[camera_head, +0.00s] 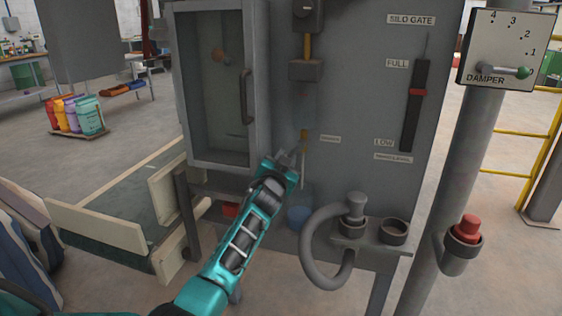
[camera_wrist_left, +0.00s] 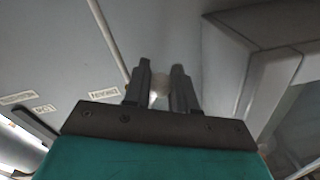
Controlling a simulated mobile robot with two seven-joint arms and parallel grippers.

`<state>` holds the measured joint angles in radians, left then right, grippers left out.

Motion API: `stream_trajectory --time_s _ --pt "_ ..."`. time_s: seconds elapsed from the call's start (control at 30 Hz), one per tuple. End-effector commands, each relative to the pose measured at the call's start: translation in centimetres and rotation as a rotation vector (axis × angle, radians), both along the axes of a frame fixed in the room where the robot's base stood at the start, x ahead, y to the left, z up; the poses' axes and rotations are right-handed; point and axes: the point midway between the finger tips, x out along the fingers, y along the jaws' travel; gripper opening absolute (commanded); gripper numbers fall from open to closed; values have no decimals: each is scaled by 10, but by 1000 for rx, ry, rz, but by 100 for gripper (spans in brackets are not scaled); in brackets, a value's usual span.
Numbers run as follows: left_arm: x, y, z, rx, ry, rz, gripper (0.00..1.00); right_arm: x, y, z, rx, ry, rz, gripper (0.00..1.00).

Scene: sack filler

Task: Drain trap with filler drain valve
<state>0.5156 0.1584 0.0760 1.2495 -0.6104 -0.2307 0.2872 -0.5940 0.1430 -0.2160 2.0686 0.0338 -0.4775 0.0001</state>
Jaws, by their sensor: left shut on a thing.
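The trap (camera_head: 303,112) is a faint, see-through bowl under a grey block on the front of the filler cabinet. A small brass drain valve (camera_head: 304,134) sits at its lower end, with a thin pale tube below. My left gripper (camera_head: 290,157) is at the cabinet front, just below and left of the brass valve. In the left wrist view my left gripper (camera_wrist_left: 160,90) is shut on a small pale piece (camera_wrist_left: 160,84) between its fingertips. I cannot tell for sure which part of the valve that is. My right gripper is in neither view.
A blue bucket (camera_head: 299,216) stands below the tube. A curved grey hose (camera_head: 316,262) and a cup holder (camera_head: 394,231) are at the lower right. A glass-doored box (camera_head: 218,90) with a handle stands left. The damper panel (camera_head: 506,48) and a red button (camera_head: 468,228) are right.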

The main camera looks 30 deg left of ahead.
Motion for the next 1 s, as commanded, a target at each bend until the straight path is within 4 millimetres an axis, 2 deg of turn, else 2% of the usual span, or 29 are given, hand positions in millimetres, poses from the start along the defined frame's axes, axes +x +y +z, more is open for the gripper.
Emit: stream_trajectory --time_s 0.6,1.0 --pt "-5 19 32 559 136 4 0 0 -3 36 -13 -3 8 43" --pt "-5 21 45 783 190 4 0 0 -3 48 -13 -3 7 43"
